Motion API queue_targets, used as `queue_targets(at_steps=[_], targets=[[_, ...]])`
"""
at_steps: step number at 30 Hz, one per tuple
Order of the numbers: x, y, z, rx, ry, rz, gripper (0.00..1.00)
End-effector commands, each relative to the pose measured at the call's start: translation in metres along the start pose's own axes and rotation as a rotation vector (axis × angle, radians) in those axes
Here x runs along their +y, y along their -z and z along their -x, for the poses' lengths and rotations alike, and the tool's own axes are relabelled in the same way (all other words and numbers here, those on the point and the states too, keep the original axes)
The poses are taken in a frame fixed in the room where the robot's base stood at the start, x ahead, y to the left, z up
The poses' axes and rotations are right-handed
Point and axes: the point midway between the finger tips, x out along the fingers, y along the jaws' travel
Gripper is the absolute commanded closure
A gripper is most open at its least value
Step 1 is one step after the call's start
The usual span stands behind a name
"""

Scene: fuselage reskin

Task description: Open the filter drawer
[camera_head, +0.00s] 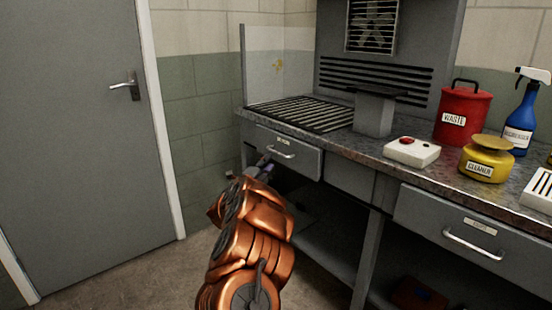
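A grey drawer (283,149) with a small label and a metal bar handle (281,151) sits under the left end of the workbench, and it looks shut. The label is too small to read. A second grey drawer (470,237) with a pale label and a bar handle sits at the right and also looks shut. My gripper (266,161) is at the end of my copper-coloured arm, just in front of the left drawer, close to the left end of its handle. The fingers are small and partly hidden by my arm, so I cannot tell whether they touch the handle.
The workbench (372,158) carries a red waste can (462,112), a yellow cleaner container (486,160), a blue spray bottle (521,120) and a white box with a red button (412,151). A grille (312,115) covers its left end. A grey door (85,150) stands left; floor between is clear.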

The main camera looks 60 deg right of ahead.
Motion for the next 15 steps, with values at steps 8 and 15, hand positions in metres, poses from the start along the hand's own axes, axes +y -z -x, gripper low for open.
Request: queue_targets(at_steps=[8,15], targets=[[-0.001,0.000,-0.024,0.000,0.002,0.000,0.63],[0.000,-0.001,-0.048,-0.002,0.001,0.001,0.63]])
